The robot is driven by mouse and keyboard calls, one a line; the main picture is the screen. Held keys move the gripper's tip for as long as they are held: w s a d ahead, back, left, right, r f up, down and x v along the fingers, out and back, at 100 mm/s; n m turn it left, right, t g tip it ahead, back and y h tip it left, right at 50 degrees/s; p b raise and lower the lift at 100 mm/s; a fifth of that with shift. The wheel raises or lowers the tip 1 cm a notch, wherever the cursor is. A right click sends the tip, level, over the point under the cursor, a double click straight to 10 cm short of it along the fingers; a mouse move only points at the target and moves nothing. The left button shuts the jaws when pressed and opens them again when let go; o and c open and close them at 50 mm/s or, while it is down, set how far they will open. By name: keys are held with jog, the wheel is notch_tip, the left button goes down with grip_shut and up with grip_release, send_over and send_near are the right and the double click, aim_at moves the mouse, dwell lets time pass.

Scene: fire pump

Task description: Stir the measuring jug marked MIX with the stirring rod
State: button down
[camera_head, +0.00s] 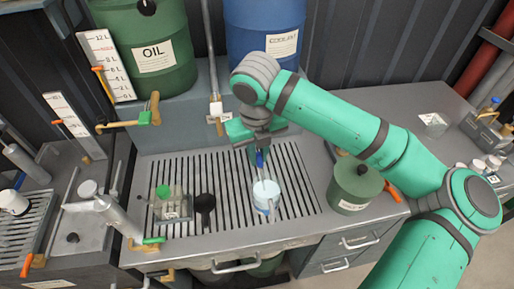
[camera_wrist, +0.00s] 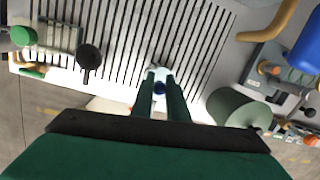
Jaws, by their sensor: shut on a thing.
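A pale, whitish measuring jug (camera_head: 267,196) stands upright on the slotted drain grate, right of its middle. Its marking cannot be read at this size. My gripper (camera_head: 260,152) points down above the jug and is shut on the blue-topped stirring rod (camera_head: 260,160). The rod's thin lower part runs down to the jug's opening; how deep its tip reaches I cannot tell. In the wrist view the rod's blue end (camera_wrist: 159,87) sits between my two green fingers, with the jug (camera_wrist: 157,71) mostly hidden beyond.
A green lidded can (camera_head: 355,188) stands right of the jug. A dark round-headed tool (camera_head: 204,205) and a rack with a green-topped item (camera_head: 167,203) are to the left. Green OIL (camera_head: 148,45) and blue (camera_head: 262,28) drums stand behind.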

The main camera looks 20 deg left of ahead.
aim_at(259, 166)
jog(key=shift+s+d+f, duration=0.1)
jog(key=shift+d+f, duration=0.1)
jog(key=shift+f, duration=1)
jog(key=shift+s+d+f, duration=0.1)
jog(key=shift+d+f, duration=0.1)
jog(key=shift+f, duration=0.95)
jog(key=shift+a, duration=0.1)
